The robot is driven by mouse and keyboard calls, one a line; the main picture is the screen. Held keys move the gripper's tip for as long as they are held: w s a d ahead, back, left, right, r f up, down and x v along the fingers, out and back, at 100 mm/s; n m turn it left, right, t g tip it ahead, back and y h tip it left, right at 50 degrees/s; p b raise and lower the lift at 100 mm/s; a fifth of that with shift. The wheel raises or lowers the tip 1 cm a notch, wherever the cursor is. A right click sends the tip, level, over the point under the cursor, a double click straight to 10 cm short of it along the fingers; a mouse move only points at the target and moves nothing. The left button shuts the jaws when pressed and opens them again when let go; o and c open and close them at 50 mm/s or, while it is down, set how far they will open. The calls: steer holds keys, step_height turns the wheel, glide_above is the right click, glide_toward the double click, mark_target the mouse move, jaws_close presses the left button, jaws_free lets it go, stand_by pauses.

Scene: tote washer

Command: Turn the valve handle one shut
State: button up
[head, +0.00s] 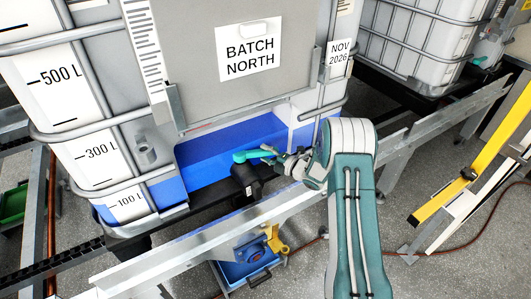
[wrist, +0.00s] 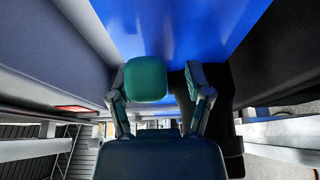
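The valve handle (head: 245,156), a teal lever, lies roughly level on the black valve (head: 245,178) at the foot of the tank marked BATCH NORTH (head: 205,85). My gripper (head: 268,155) reaches in from the right, at the handle's right end. In the wrist view, a rounded teal block, seemingly the handle's end (wrist: 146,78), shows close to the left finger of my gripper (wrist: 166,85). A gap separates it from the right finger's pad, so the fingers look open. Whether the left finger touches the handle I cannot tell. The black valve body (wrist: 236,85) shows at the right.
A metal rail (head: 190,243) runs in front of and below the valve. Under it a blue crate (head: 232,272) holds parts, with a yellow piece (head: 275,239) at its edge. A yellow post (head: 455,187) leans at the right. Open floor (head: 310,270) lies near the front.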

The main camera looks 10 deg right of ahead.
steer(key=shift+r, duration=0.2)
steer(key=shift+d, duration=0.2)
steer(key=v, duration=1.1)
steer(key=shift+s+d+f, duration=0.2)
steer(key=shift+s, duration=0.15)
